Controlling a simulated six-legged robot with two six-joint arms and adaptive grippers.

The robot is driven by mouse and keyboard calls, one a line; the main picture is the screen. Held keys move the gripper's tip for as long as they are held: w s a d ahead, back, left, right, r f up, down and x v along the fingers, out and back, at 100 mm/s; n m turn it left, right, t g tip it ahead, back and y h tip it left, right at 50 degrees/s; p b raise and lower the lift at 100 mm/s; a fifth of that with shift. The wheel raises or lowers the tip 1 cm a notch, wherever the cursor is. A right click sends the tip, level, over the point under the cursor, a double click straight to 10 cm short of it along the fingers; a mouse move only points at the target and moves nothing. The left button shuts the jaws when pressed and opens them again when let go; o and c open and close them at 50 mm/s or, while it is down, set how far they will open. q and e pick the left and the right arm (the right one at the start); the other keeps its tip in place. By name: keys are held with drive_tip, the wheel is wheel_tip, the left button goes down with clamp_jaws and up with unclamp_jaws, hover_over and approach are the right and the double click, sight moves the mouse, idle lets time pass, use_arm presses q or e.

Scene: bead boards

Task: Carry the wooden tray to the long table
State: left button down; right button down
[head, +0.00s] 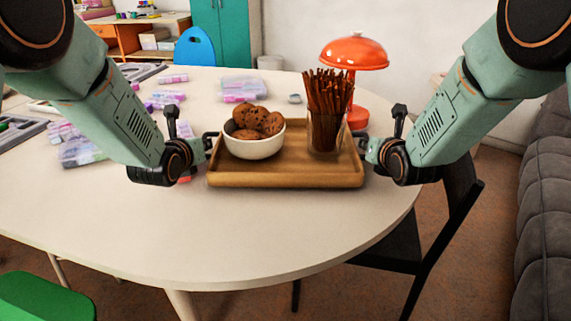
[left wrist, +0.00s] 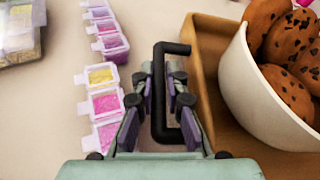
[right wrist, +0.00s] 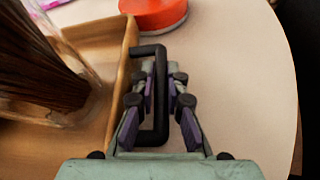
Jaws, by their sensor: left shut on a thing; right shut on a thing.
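The wooden tray (head: 285,180) is on or just above the round cream table; I cannot tell if it touches. On it stand a white bowl (head: 254,147) of chocolate-chip cookies and a glass (head: 325,134) of brown sticks, both upright. My left gripper (head: 209,143) is shut on the tray's black left handle, which shows between the fingers in the left wrist view (left wrist: 160,95). My right gripper (head: 362,146) is shut on the black right handle, also seen in the right wrist view (right wrist: 160,95). No other long table is clearly identifiable.
The round table (head: 150,235) carries bead boxes (head: 80,152) at left and an orange lamp (head: 354,52) behind the tray. A black chair (head: 440,225) stands at right, a grey sofa (head: 545,190) beyond it. A green seat (head: 45,297) is at front left.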

use_arm(q)
drive_tip(key=shift+f+b, duration=0.45)
drive_tip(key=shift+b, duration=0.15)
use_arm(e)
drive_tip(key=shift+f, duration=0.45)
use_arm(q)
drive_tip(key=c, duration=1.8)
unclamp_jaws()
drive_tip(key=shift+f, duration=0.1)
use_arm(e)
drive_tip(key=c, duration=1.8)
unclamp_jaws()
drive_tip(key=shift+f, duration=0.1)
use_arm(q)
drive_tip(key=o, duration=0.4)
drive_tip(key=shift+s, duration=0.1)
use_arm(e)
drive_tip(key=o, duration=0.4)
drive_tip(key=shift+s, duration=0.1)
